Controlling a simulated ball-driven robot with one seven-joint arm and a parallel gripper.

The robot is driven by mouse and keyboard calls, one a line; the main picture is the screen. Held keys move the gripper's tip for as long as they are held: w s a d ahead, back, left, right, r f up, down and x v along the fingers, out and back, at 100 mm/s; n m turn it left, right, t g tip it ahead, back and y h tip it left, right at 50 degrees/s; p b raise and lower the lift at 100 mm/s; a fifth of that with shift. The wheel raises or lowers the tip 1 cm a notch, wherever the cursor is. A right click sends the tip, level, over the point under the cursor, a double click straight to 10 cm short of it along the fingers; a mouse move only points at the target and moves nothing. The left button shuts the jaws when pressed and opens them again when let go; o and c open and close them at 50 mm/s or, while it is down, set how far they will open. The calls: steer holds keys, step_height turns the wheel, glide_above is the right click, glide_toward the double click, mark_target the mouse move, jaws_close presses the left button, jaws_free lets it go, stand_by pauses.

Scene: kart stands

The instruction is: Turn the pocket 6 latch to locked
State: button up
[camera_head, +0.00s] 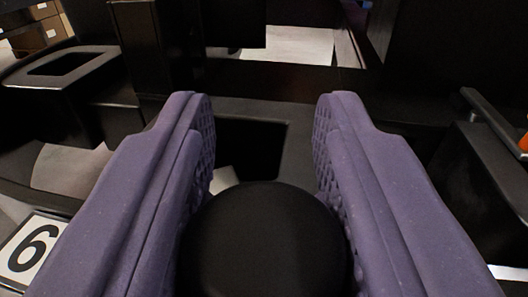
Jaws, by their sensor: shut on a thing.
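My gripper (265,125) has two purple fingers with ridged inner faces, reaching forward from the bottom of the camera view. A round, smooth black thing (265,240) sits between the fingers at the bottom centre, and the gripper is shut on it. Its lower part is cut off by the frame edge. I cannot tell for sure whether it is the pocket 6 latch, nor how it is turned. A white plate with a black 6 (30,250) is at the lower left, beside the left finger.
A dark square opening (248,145) with a grey rim lies beyond the black thing, with something pale in it. A black frame with an opening (65,65) stands at upper left. Brown boxes (38,28) are behind it. Dark rails (490,150) and a bit of orange (523,143) are at right.

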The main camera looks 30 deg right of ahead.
steer(key=m+g+h, duration=0.1)
steer(key=h, duration=0.1)
steer(key=m+g+h+b, duration=0.1)
steer(key=m+g+h, duration=0.1)
steer(key=shift+d+r+m+g, duration=0.15)
steer(key=shift+d+m+g, duration=0.05)
steer(key=shift+m+g, duration=0.1)
steer(key=shift+s+d+r+m+g+h+b, duration=0.15)
steer(key=shift+m+g+h+b, duration=0.3)
steer(key=shift+m+g+h, duration=0.4)
steer(key=shift+s+a+f+m+g+h+b, duration=0.1)
steer(key=shift+m+g+h+b, duration=0.45)
steer(key=shift+g, duration=0.4)
steer(key=shift+r+g, duration=0.15)
steer(key=shift+g, duration=0.15)
steer(key=o, duration=1)
steer(key=shift+s, duration=0.1)
steer(key=p+v, duration=0.2)
steer(key=v, duration=0.5)
steer(key=shift+s+a+f, duration=0.15)
steer(key=shift+a+f, duration=0.1)
steer(key=shift+a, duration=0.05)
